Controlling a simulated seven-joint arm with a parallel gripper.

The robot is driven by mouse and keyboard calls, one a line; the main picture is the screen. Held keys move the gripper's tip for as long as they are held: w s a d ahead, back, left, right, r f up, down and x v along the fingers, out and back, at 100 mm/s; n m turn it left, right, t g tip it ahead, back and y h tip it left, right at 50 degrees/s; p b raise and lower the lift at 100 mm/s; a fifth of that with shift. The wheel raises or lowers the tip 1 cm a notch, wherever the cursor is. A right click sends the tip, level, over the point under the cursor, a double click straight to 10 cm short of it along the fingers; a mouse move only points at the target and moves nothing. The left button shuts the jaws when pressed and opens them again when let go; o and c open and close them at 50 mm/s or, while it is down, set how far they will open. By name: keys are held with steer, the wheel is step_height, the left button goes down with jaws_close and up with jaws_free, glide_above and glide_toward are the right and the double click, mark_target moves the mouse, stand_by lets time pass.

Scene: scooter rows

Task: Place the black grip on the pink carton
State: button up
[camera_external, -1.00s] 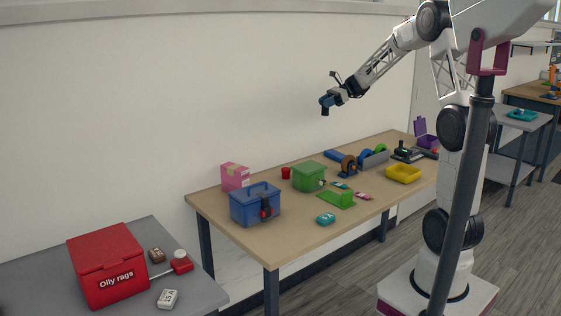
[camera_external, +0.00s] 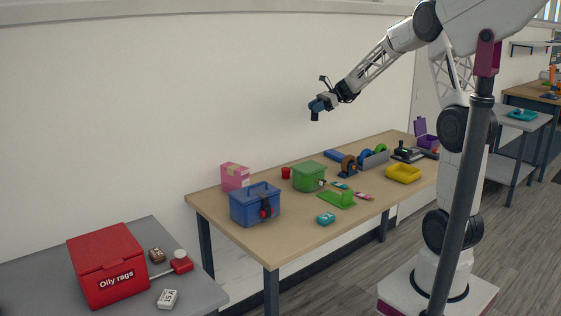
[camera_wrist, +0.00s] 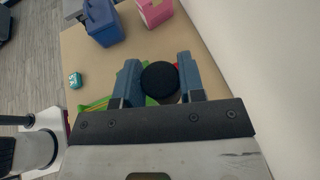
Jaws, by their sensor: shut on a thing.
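My gripper (camera_external: 316,108) is high above the wooden table in the external view. In the wrist view my gripper (camera_wrist: 160,82) is shut on the black grip (camera_wrist: 160,79), whose round dark end shows between the two blue fingers. In the external view the grip (camera_external: 315,116) is a small dark shape below the fingers. The pink carton (camera_external: 235,177) stands on the table's back left corner, left of and well below my gripper. The carton also shows at the top of the wrist view (camera_wrist: 155,12), apart from the gripper.
A blue box (camera_external: 255,205) stands right in front of the carton, and a green pot (camera_external: 308,177) and a red cup (camera_external: 285,172) are to its right. A wall is behind. The air around the gripper is clear.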

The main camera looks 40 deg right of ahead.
steer(key=s+a+f, duration=0.2)
steer(key=a+f, duration=0.1)
steer(key=a, duration=0.7)
steer(key=s+a+f, duration=0.3)
steer(key=a, duration=0.8)
steer(key=s+a+f+n+g, duration=0.1)
steer(key=s+a+f, duration=0.1)
steer(key=a, duration=0.9)
steer(key=shift+s+a+f, duration=0.2)
steer(key=shift+s+f, duration=0.05)
steer(key=shift+f, duration=0.35)
glide_above(235, 166)
steer(key=shift+f, duration=0.75)
steer(key=shift+f, duration=1.75)
steer(key=shift+f, duration=0.2)
steer(key=o, duration=0.9)
